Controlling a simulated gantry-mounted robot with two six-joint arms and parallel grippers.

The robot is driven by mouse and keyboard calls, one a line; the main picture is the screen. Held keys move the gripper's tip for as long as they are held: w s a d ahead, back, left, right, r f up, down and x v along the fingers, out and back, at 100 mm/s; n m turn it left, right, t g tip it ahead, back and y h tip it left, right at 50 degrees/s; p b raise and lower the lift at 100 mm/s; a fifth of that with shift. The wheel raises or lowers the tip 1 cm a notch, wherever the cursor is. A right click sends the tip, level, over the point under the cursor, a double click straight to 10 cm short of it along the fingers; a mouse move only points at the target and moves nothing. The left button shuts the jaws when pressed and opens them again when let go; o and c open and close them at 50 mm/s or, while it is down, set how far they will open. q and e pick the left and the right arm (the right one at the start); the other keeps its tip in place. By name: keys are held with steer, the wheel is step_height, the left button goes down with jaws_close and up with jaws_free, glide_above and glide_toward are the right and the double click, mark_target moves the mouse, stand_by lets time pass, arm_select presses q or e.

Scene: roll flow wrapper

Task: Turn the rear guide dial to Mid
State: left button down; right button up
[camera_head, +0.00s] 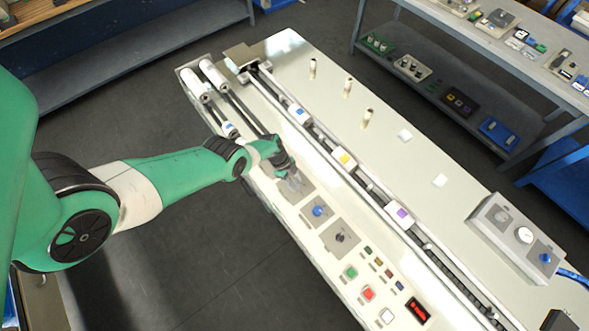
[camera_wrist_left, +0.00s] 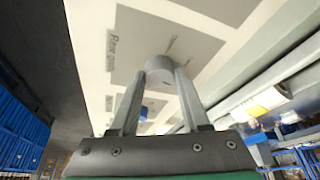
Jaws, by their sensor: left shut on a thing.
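The rear guide dial (camera_wrist_left: 159,69) is a pale grey round knob on a grey plate (camera_wrist_left: 196,10), with a dark pointer line on the plate beside it. My left gripper (camera_wrist_left: 161,78) has one finger on each side of this knob and is shut on it. In the head view, my left gripper (camera_head: 289,178) comes down over the front strip of the machine and mostly hides the knob. The printed label (camera_wrist_left: 111,45) beside the plate is sideways and hard to read. My right gripper is not in view.
A blue knob (camera_head: 317,210) and a dark knob (camera_head: 340,237) follow along the panel, then green (camera_head: 351,272) and red (camera_head: 368,293) buttons. A conveyor channel with coloured packs (camera_head: 344,159) runs behind. White rollers (camera_head: 213,74) stand at the far end.

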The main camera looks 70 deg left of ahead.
arm_select(q)
steer(key=shift+a+f+m+g+b, duration=0.1)
steer(key=shift+m+g+b, duration=0.2)
steer(key=shift+m+b, duration=0.5)
steer(key=shift+c, duration=1.9)
jaws_free()
